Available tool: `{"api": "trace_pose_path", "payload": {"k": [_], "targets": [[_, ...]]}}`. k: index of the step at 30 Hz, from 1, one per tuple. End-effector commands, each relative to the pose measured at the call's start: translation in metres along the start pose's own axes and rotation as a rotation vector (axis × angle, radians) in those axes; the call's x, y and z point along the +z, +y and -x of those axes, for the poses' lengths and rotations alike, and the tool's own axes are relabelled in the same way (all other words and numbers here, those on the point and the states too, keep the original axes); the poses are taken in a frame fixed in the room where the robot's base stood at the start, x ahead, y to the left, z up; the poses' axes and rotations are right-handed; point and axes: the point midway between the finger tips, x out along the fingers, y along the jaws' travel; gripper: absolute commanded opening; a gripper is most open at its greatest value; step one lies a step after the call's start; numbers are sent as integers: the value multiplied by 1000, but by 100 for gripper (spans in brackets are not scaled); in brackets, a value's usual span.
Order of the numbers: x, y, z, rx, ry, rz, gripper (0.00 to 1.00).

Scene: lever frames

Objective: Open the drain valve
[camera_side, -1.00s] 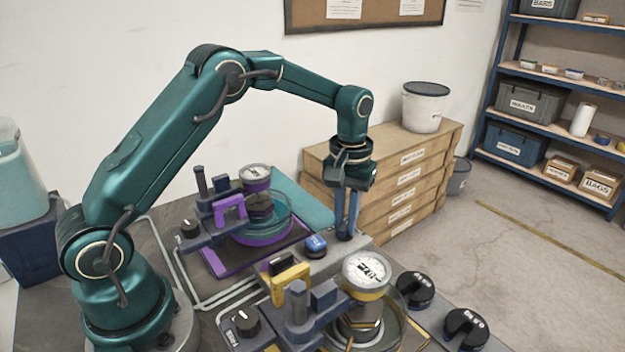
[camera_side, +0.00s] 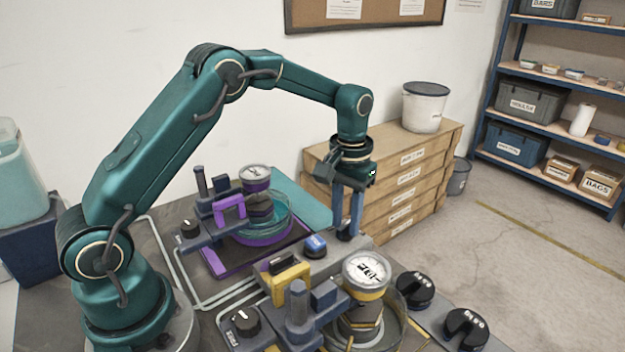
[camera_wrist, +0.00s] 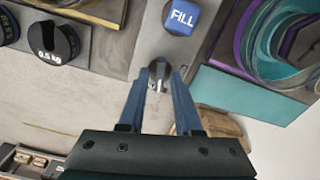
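A small grey lever or knob (camera_wrist: 157,70) stands on the grey panel edge in the wrist view, and no label on it can be read. In the side view a dark part (camera_side: 345,236) shows at the same place, mostly hidden by the fingers. My gripper (camera_side: 346,222) points down over it with two blue fingers. In the wrist view my gripper (camera_wrist: 160,82) has its fingers apart, one on each side of the lever. I cannot tell whether either finger touches it.
A blue FILL button (camera_wrist: 182,17) sits close by, also in the side view (camera_side: 315,246). A purple-trimmed station (camera_side: 262,232) stands to the left, and a yellow-trimmed one with a gauge (camera_side: 366,271) in front. Black weights (camera_side: 415,289) lie to the right. Wooden drawers (camera_side: 400,190) stand behind.

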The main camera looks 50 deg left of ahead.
Motion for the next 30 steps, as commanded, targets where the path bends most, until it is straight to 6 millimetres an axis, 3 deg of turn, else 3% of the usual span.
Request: {"api": "trace_pose_path", "payload": {"k": [10, 21, 30], "targets": [[0, 0, 0, 0, -1, 1, 45], [-1, 0, 44, 1, 3, 1, 45], [0, 0, 51, 0, -1, 1, 45]]}}
